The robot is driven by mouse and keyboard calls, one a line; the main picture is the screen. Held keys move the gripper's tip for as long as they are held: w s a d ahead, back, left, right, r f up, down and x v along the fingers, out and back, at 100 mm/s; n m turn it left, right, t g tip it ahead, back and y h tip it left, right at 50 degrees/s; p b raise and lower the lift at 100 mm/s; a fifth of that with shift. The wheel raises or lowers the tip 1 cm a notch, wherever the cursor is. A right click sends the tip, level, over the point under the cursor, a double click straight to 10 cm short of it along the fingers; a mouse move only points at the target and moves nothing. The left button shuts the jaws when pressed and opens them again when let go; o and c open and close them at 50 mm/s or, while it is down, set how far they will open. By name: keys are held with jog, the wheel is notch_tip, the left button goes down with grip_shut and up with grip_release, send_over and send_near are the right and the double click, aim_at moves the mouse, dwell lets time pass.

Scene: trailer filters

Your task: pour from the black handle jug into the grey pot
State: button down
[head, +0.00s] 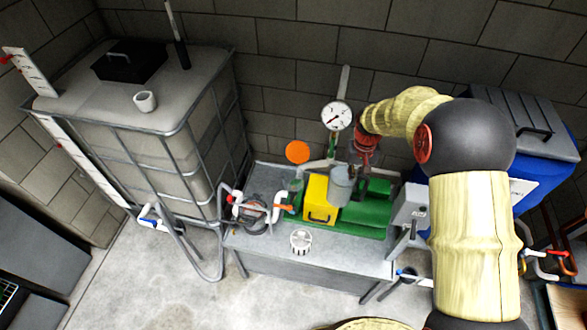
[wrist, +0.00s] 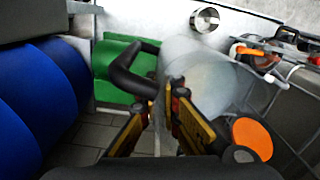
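The jug's contents are not visible.
The grey table (head: 345,255) carries a yellow box (head: 320,200), a green machine (head: 365,215) and a pump with hoses (head: 252,212). A gauge (head: 336,115) and orange disc (head: 298,151) stand behind. A caged tank (head: 150,150) is left, a blue bin (head: 545,165) right.

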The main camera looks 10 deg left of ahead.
jog(key=w+a+r+n+p, duration=0.5)
jog(key=a+r+n+p, duration=0.4)
jog(key=a+n+p, duration=0.1)
jog(key=w+a+r+n+p, duration=0.5)
jog(key=a+r+n+p, duration=0.4)
jog(key=a+p, duration=0.3)
jog(key=shift+w+a+n, duration=0.15)
jog(key=shift+a+n, duration=0.15)
jog(key=shift+n, duration=0.3)
jog(key=shift+r+n, duration=0.15)
jog(key=shift+n, duration=0.15)
